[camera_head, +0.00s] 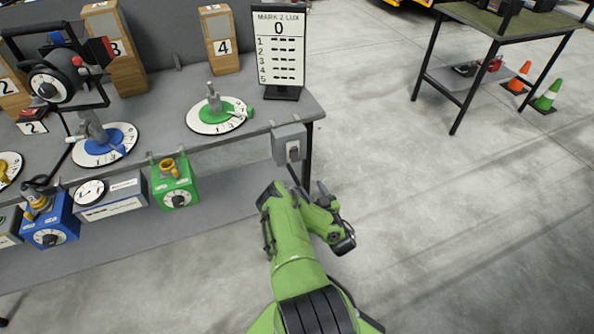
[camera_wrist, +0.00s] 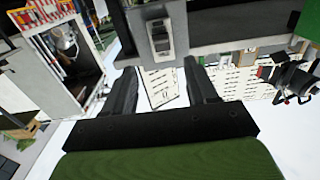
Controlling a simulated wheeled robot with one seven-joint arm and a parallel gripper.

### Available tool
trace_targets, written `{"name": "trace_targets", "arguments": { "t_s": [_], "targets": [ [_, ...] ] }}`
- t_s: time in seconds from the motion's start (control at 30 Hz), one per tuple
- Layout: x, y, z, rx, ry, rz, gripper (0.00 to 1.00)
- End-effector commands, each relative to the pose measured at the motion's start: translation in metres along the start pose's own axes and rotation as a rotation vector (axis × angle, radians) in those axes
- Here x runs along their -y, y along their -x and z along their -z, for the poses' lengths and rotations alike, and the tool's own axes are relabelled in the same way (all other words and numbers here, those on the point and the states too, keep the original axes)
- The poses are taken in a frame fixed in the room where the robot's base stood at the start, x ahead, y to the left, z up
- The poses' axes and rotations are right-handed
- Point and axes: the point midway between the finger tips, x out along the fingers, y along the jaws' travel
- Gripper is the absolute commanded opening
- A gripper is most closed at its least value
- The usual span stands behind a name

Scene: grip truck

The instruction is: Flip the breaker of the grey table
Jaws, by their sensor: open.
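The grey table (camera_head: 176,108) fills the left of the head view. Its breaker is a small grey box (camera_head: 289,144) with a switch on its front, fixed at the table's right front corner. In the wrist view the breaker (camera_wrist: 160,38) shows at the top centre, beyond and between my fingertips. My gripper (camera_wrist: 160,66) is open and empty, with two dark fingers spread apart. In the head view my green arm reaches up from the bottom, and its end is just below and right of the breaker, apparently apart from it. My fingers are partly hidden there.
A green dial (camera_head: 222,113), a blue dial (camera_head: 107,147) and a score sign (camera_head: 279,45) stand on the table. A green box (camera_head: 174,186) hangs at its front. A second table (camera_head: 490,30) and cones (camera_head: 547,95) are at the upper right. The floor between is clear.

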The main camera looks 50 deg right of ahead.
Motion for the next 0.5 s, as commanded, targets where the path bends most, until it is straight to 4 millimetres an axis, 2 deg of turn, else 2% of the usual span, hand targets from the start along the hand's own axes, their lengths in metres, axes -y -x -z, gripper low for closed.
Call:
{"name": "trace_targets", "arguments": {
  "t_s": [0.03,0.37,0.5],
  "targets": [
    [0.001,-0.003,-0.006,-0.004,0.004,-0.001,0.57],
    [0.002,-0.031,-0.005,-0.003,0.008,0.002,0.57],
    [0.0,-0.068,-0.002,-0.012,0.0,-0.002,0.57]
  ]
}}
